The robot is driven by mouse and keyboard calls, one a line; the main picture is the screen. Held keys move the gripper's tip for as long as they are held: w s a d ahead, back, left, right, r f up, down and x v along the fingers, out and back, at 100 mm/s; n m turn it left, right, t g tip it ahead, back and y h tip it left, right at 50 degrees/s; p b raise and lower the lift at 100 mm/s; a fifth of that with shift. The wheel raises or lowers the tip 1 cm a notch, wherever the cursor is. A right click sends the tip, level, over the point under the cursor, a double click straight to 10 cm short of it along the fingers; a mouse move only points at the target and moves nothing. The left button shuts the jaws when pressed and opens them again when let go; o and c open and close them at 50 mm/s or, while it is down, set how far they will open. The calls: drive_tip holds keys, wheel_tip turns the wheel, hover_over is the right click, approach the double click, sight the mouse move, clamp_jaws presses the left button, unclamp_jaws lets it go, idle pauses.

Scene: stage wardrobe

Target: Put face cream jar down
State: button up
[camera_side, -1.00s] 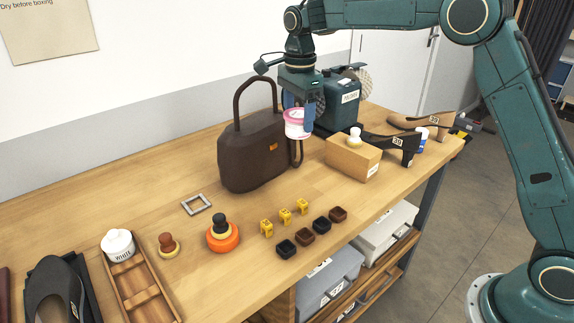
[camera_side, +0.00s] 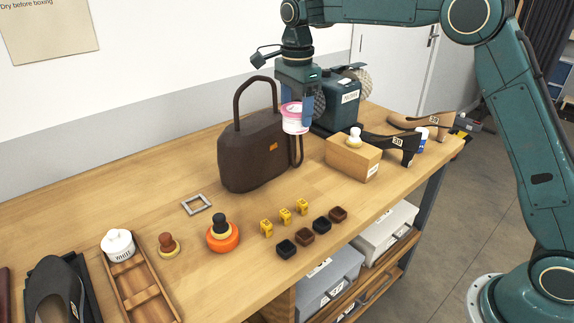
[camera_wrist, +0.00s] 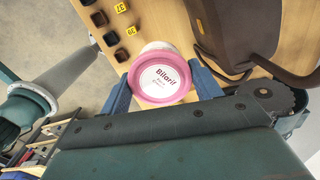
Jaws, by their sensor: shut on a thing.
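The face cream jar (camera_side: 294,121) is white with a pink lid. My gripper (camera_side: 294,116) is shut on it and holds it in the air, just right of the brown handbag (camera_side: 250,150) in the side view. In the wrist view the jar's lid (camera_wrist: 160,80) faces the camera and reads "Bilarif". The blue fingers of my gripper (camera_wrist: 161,92) sit on both sides of the jar. The handbag (camera_wrist: 240,35) shows close beside it at the upper right.
A cardboard box (camera_side: 352,158) with a small brush on top stands to the right. A green machine (camera_side: 338,100) is behind the jar. Yellow number tags (camera_side: 285,215) and small dark trays (camera_side: 305,236) lie in front. Bare wood lies between the bag and box.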

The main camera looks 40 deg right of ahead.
drive_tip(key=s+a+n, duration=0.4)
drive_tip(key=a, duration=0.7)
drive_tip(key=s+a+n, duration=0.4)
drive_tip(key=a, duration=0.8)
drive_tip(key=s+a+n, duration=0.4)
drive_tip(key=a+n, duration=0.1)
drive_tip(key=a, duration=0.6)
wheel_tip(320, 180, down, 15)
drive_tip(key=shift+a+f, duration=0.1)
drive_tip(key=shift+f, duration=0.1)
drive_tip(key=shift+f, duration=0.15)
drive_tip(key=shift+f, duration=2)
drive_tip(key=shift+f, duration=0.1)
drive_tip(key=o, duration=1.1)
drive_tip(key=shift+c, duration=0.2)
